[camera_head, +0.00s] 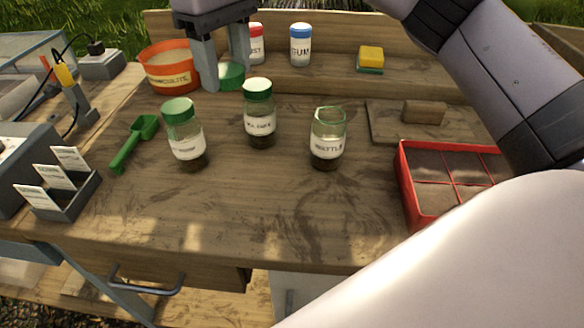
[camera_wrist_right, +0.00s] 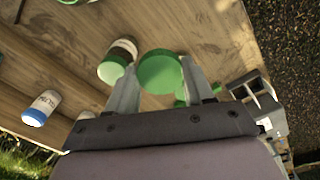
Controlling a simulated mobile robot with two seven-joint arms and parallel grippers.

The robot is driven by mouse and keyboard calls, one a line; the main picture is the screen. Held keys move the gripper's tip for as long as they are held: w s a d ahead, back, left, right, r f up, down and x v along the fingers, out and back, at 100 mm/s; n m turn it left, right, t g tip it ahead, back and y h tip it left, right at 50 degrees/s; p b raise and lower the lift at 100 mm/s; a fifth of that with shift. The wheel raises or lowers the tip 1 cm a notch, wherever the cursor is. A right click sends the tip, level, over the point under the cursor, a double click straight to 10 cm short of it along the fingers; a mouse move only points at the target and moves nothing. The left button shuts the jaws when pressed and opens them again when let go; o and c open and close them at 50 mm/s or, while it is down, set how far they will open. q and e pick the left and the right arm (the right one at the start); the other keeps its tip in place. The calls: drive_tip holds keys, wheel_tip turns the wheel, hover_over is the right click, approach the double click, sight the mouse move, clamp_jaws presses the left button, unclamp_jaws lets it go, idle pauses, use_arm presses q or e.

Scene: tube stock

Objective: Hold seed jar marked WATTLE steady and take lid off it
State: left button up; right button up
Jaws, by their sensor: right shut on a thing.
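The WATTLE jar (camera_head: 328,140) stands upright on the bench in the head view, its glass mouth open with no lid on it. My right gripper (camera_head: 227,78) is at the back of the bench, left of and behind that jar. It is shut on a green lid (camera_head: 232,73), which also shows between the fingers in the wrist view (camera_wrist_right: 162,72). Whether the lid touches the bench cannot be told. My left gripper is not in view, and nothing holds the WATTLE jar.
Two green-lidded jars, left (camera_head: 185,138) and middle (camera_head: 259,115), stand near the WATTLE jar. An orange pot (camera_head: 168,75) is beside my right gripper. A green scoop (camera_head: 135,142) lies left; a red seed tray (camera_head: 412,195) is right. The front middle is clear.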

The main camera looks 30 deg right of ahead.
sight(240, 176)
drive_tip(key=shift+s+a+r+n, duration=0.15)
drive_tip(key=shift+a+r+n, duration=0.2)
drive_tip(key=shift+r, duration=0.3)
wheel_tip(240, 176, down, 20)
drive_tip(key=b, duration=0.2)
drive_tip(key=shift+r+b, duration=0.2)
drive_tip(key=shift+b, duration=0.1)
drive_tip(key=shift+f, duration=0.15)
drive_tip(key=o, duration=1.2)
drive_tip(key=shift+c, duration=0.2)
